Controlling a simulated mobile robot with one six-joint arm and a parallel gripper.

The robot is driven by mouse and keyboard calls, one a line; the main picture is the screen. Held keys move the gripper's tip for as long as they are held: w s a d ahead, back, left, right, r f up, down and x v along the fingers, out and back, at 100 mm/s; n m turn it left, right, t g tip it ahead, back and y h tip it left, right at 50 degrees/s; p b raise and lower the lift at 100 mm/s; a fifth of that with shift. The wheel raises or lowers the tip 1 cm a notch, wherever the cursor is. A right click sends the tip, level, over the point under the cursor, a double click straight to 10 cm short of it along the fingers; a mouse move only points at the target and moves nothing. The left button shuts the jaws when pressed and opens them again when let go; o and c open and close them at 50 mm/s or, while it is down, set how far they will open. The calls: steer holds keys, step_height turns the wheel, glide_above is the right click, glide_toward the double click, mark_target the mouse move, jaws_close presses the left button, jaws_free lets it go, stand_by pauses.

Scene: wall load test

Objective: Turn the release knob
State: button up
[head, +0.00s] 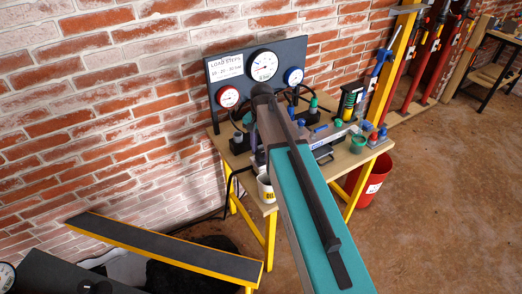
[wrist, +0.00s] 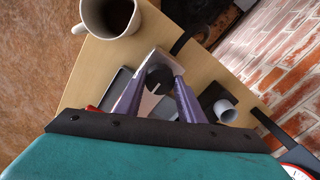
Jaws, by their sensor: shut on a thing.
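In the wrist view, my gripper (wrist: 160,80) has its two purple fingers closed in on a dark round knob (wrist: 158,73), which I take to be the release knob. The knob sits in front of a pale grey fitting (wrist: 153,56) over the wooden bench. The fingers cover part of its sides, so its turn angle cannot be read. In the head view, my teal arm reaches down to the bench (head: 376,148) and hides the knob. Only a small purple part of my gripper shows there, beside the arm.
A white mug (head: 266,188) marked OIL stands at the bench's front edge; a mug of dark liquid (wrist: 112,14) shows in the wrist view. A gauge panel (head: 295,57) stands behind. Bottles and tools crowd the right side. A red bucket (head: 377,184) stands on the floor.

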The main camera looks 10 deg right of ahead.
mark_target(261, 153)
steer(key=o, duration=1)
steer(key=shift+o, duration=0.2)
steer(key=shift+r, duration=0.2)
step_height(261, 153, up, 13)
steer(key=b, duration=0.3)
steer(key=shift+r, duration=0.2)
